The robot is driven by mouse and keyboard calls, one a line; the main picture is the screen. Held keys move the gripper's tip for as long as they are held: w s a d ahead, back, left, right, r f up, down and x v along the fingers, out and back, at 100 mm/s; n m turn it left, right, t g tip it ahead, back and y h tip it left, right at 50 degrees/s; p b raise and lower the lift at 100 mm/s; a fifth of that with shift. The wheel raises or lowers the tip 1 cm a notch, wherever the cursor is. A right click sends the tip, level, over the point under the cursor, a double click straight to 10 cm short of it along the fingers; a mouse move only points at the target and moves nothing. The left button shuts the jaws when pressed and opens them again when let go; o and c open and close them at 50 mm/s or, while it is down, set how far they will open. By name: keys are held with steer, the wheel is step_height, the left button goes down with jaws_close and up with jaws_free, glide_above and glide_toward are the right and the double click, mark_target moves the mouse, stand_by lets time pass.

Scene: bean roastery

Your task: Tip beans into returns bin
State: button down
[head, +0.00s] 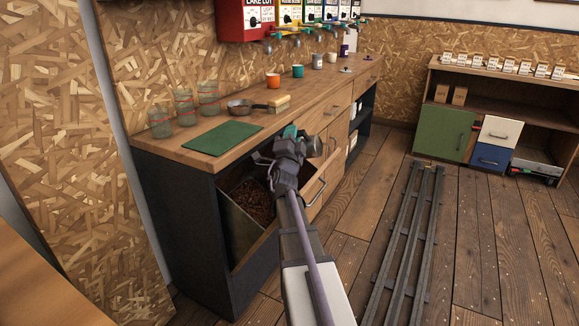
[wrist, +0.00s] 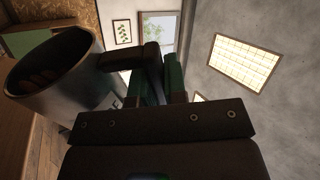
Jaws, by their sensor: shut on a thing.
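The returns bin (head: 238,226) appears to be the open compartment low in the counter's near end, with brown beans (head: 255,198) inside. My gripper (head: 290,143) is above the bin's right side, near the counter's front edge. It is shut on a grey metal cup (head: 314,146), which sticks out to its right. In the wrist view the cup (wrist: 78,88) is large at the left, its mouth toward the upper left, with some brown contents inside. The grip point itself is mostly hidden behind my gripper's fingers.
The wooden counter (head: 205,158) holds a green mat (head: 222,138), several glass jars (head: 184,107), a small pan (head: 246,107) and coloured cups (head: 273,80). An open drawer front (head: 324,186) is beside my arm. Rails (head: 408,235) run along the clear floor at the right.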

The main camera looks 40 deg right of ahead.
steer(key=shift+w+a+n+t+y+p, duration=0.15)
steer(key=shift+w+a+n+t+y, duration=0.2)
steer(key=shift+n, duration=0.4)
steer(key=shift+w+a+n+t+y+p, duration=0.2)
steer(key=shift+w+n+y, duration=0.25)
steer(key=shift+n, duration=0.3)
stand_by(1.2)
